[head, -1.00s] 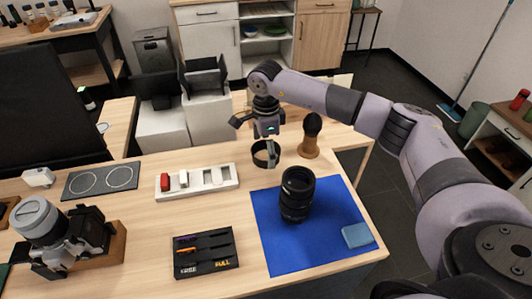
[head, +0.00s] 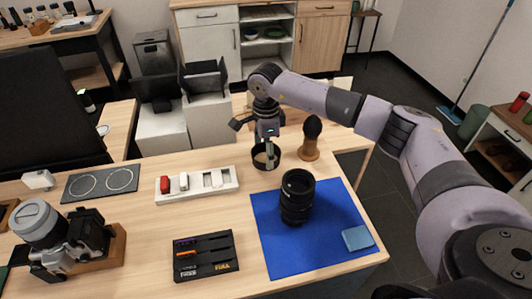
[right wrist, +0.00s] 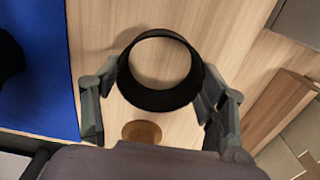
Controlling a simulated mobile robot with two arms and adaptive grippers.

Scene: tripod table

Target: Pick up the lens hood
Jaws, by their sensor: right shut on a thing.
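The lens hood (head: 265,163) is a black, open ring near the back edge of the wooden table, behind the blue mat. My right gripper (head: 267,148) reaches down to it from above. In the right wrist view the hood (right wrist: 160,99) sits between the fingers of the right gripper (right wrist: 161,88), one finger at each side of the ring. The gripper is shut on it. I look through the ring onto bare wood. I cannot tell whether the hood still touches the table. My left gripper is not in view.
A brush (head: 309,143) stands close to the right of the hood. A black lens (head: 297,197) stands on the blue mat (head: 290,258), with a blue-grey cloth (head: 357,238). A white tray (head: 196,194) lies left. A camera (head: 70,240) and black case (head: 205,256) are nearer.

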